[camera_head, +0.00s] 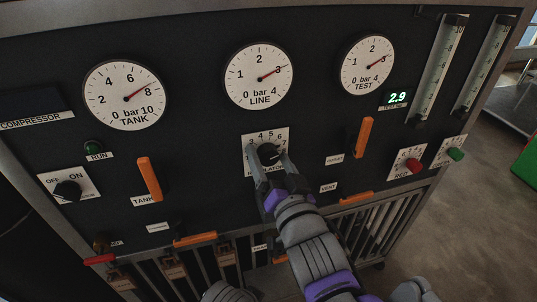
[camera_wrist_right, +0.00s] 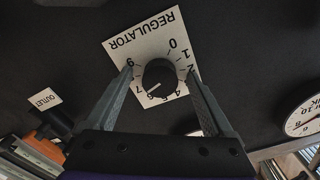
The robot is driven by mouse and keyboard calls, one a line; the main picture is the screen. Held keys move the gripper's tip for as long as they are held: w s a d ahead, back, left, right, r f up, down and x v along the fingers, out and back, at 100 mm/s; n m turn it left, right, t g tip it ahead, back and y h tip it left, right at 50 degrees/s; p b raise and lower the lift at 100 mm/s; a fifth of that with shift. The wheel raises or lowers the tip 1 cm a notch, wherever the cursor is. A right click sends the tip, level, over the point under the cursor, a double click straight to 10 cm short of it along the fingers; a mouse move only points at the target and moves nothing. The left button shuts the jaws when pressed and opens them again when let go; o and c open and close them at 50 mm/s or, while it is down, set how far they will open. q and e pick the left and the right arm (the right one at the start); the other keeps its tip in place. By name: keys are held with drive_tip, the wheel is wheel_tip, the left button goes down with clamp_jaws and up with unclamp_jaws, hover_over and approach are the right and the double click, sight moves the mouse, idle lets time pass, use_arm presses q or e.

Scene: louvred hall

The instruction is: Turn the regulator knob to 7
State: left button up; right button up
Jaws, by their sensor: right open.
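The regulator knob (camera_head: 268,152) is a round black knob on a white numbered plate on the dark panel. My right gripper (camera_head: 267,157) reaches up to it from below. In the right wrist view the knob (camera_wrist_right: 160,74) lies between the two fingers of my right gripper (camera_wrist_right: 160,71), which are open, with a gap showing on each side. The plate (camera_wrist_right: 143,48) appears upside down there, lettered REGULATOR. The knob's pale pointer line points between 6 and 7, close to 7. The fingers hide part of the plate in the head view. My left gripper is not in view.
The TANK (camera_head: 124,95), LINE (camera_head: 259,77) and TEST (camera_head: 367,65) gauges sit above. A green display (camera_head: 397,97) reads 2.9. Orange handles (camera_head: 149,179) and (camera_head: 363,137) stick out on both sides of the knob. A black OFF/ON switch (camera_head: 67,191) is at left.

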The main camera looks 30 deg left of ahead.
drive_tip(key=shift+d, duration=0.1)
drive_tip(key=v, duration=0.6)
drive_tip(key=shift+s+d, duration=0.3)
drive_tip(key=v, duration=1.1)
